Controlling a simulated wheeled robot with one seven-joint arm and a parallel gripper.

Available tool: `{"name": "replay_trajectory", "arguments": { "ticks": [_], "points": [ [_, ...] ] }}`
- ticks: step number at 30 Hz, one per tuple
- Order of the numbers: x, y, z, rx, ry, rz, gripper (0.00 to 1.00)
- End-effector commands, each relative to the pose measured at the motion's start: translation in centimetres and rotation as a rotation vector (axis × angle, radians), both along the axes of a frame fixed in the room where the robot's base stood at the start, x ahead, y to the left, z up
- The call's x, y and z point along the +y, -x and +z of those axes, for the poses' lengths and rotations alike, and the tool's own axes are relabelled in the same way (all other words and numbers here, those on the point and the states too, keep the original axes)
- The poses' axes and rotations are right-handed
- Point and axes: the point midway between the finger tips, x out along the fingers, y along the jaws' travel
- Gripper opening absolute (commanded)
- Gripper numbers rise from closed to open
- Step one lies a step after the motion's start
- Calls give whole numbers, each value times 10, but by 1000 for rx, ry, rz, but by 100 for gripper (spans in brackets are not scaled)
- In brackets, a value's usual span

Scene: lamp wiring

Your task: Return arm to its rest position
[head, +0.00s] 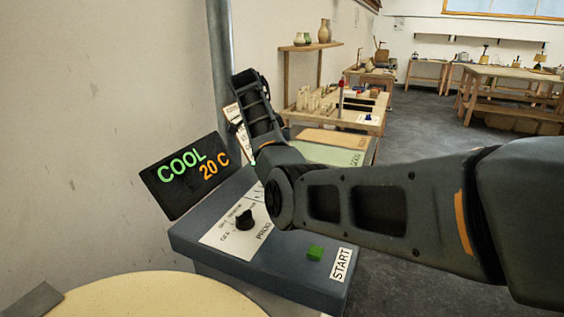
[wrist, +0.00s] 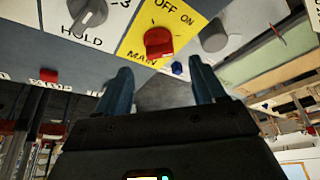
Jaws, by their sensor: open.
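My arm (head: 365,205) reaches in from the right in the head view, across the control panel, and its far links bend up beside the grey post. My gripper fingertips do not show clearly in the head view. In the wrist view my gripper (wrist: 162,85) is open, with its two blue fingers apart and nothing held between them. A red MAIN switch (wrist: 159,42) on a yellow OFF/ON plate is just beyond the fingers. I cannot tell whether a finger touches the panel.
The blue-grey control box (head: 200,238) has a black dial (head: 243,219) and a green START button (head: 315,253). A display (head: 185,174) reads COOL 20 C. A round pale top (head: 150,296) is in front. Benches (head: 335,120) stand behind; grey floor (head: 425,125) is clear at right.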

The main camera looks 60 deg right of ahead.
Motion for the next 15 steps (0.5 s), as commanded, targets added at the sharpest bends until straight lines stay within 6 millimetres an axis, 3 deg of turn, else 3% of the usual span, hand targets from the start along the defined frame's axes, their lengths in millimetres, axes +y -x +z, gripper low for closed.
{"name": "replay_trajectory", "arguments": {
  "ticks": [6,15],
  "points": [
    [5,-5,18,-1,0,0,69],
    [6,-6,21,-1,1,0,69]
  ]
}}
